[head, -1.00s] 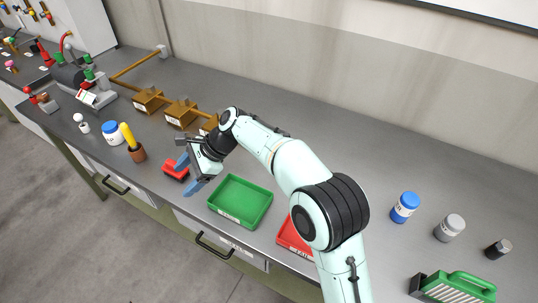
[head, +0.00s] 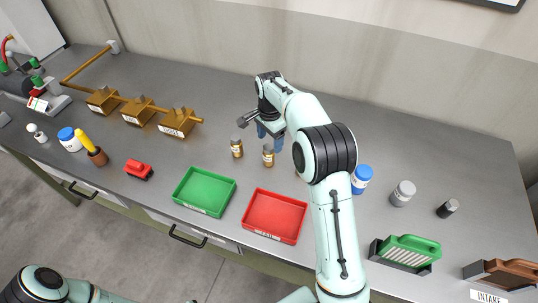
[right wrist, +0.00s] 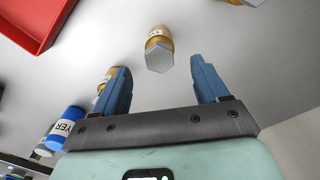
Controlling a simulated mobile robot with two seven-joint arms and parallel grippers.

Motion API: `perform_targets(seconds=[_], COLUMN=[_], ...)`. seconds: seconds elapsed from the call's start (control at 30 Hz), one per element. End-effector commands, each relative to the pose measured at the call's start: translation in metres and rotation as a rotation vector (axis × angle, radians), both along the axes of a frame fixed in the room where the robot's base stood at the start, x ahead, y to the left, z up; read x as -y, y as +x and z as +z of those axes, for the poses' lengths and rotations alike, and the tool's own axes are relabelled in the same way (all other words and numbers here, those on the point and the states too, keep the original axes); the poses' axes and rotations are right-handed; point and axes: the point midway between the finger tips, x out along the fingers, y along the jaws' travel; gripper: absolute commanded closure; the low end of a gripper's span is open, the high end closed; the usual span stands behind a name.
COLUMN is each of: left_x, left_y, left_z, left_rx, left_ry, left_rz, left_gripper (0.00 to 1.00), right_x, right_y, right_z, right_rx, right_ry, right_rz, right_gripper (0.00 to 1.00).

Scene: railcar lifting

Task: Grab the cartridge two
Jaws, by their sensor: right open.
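Small amber cartridges with pale labels stand on the grey bench. In the head view one (head: 237,148) is left of and below my right gripper (head: 270,137), and another (head: 268,156) is just in front of it. In the right wrist view my right gripper (right wrist: 160,66) is open and empty. An amber cartridge with a grey hexagonal cap (right wrist: 158,42) lies ahead of the gap between its blue fingers. Another amber cartridge (right wrist: 103,80) is partly hidden behind the left finger. I cannot read which is number two. My left gripper is out of view.
A green tray (head: 204,172) and a red tray (head: 274,198) sit near the front edge. Blue-capped (head: 361,178) and grey-capped (head: 402,193) jars stand to the right. Brown blocks (head: 177,122) on a bar and a red item (head: 138,169) are at left. The back bench is mostly clear.

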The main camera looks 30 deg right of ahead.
Motion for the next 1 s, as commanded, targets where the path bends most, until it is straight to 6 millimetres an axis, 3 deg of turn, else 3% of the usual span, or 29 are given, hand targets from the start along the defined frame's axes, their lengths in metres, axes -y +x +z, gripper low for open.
perform_targets(seconds=[0.23,0.5,0.8,0.87,1.0], left_x=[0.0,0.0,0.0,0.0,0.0], left_y=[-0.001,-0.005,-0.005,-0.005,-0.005], left_z=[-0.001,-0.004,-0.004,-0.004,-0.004], left_rx=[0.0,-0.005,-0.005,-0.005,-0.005], left_ry=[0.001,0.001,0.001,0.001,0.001], left_rz=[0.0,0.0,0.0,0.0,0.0], left_gripper=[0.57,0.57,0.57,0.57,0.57], right_x=[-0.002,-0.007,-0.007,-0.007,-0.007], right_y=[-0.001,-0.002,-0.001,-0.001,-0.001], right_z=[-0.02,-0.057,-0.062,-0.062,-0.062], right_rx=[0.0,0.001,0.003,0.003,0.003], right_ry=[0.001,0.001,0.002,0.002,0.002], right_rz=[0.0,0.0,0.0,0.0,0.0], right_gripper=[0.26,0.26,0.26,0.43,0.88])
